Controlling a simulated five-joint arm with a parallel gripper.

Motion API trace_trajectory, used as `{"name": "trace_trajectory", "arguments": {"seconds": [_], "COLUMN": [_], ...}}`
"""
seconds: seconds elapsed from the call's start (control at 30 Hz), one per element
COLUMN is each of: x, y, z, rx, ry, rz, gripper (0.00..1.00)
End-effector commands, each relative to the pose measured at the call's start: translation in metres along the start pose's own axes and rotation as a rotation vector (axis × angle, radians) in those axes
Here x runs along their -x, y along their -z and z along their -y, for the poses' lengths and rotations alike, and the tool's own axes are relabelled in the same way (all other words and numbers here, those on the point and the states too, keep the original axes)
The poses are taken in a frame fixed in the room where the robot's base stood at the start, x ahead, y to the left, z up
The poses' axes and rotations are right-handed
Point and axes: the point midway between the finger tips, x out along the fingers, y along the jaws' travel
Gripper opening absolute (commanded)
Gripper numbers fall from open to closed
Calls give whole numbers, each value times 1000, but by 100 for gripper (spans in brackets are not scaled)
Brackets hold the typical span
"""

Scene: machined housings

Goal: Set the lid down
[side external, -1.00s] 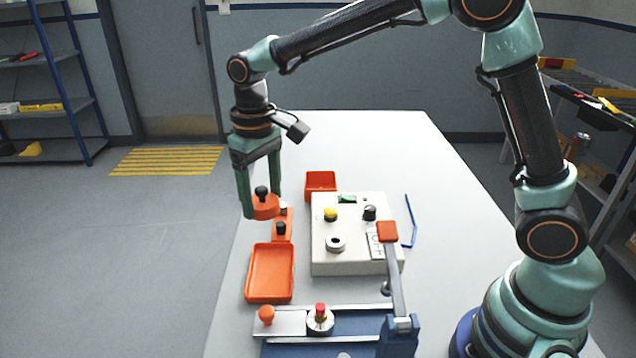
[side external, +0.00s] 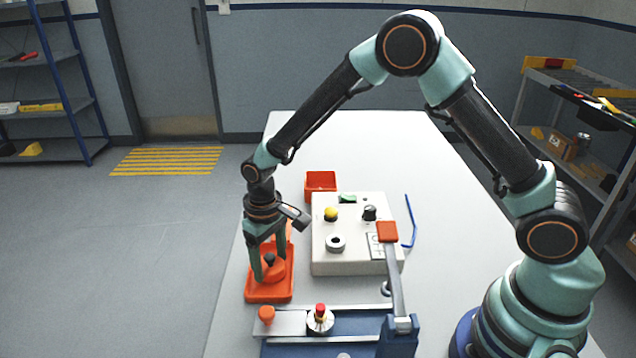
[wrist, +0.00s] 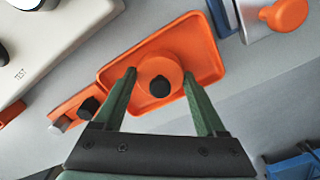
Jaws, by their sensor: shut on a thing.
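The lid is a round orange disc with a black knob; it shows in the side external view (side external: 274,270) and the wrist view (wrist: 149,72). My gripper (side external: 269,274) is shut on the lid, with one green finger on each side of it, as the wrist view (wrist: 159,80) also shows. The lid is over or in the shallow orange tray (side external: 268,297), near its middle. The tray also shows around the lid in the wrist view (wrist: 207,62). I cannot tell whether the lid touches the tray floor.
A pale control box (side external: 345,258) with knobs stands right of the tray. A blue fixture with a metal slide (side external: 290,322) and a lever clamp (side external: 394,280) is in front. A red-orange bin (side external: 320,181) sits behind.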

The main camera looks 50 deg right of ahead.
Motion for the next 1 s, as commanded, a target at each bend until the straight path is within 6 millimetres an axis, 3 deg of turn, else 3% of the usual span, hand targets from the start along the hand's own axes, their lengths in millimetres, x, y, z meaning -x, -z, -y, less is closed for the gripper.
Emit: {"name": "trace_trajectory", "arguments": {"seconds": [0.4,0.43,0.47,0.5,0.77,1.0], "x": [-5,-5,-4,-4,-2,30], "y": [0,0,0,0,0,1], "z": [0,0,0,0,0,0], "rx": [0,0,0,0,0,0], "ry": [0,0,0,0,0,1], "rz": [0,-1,-1,-1,-1,-6], "gripper": [20,85,96,100,100,100]}}
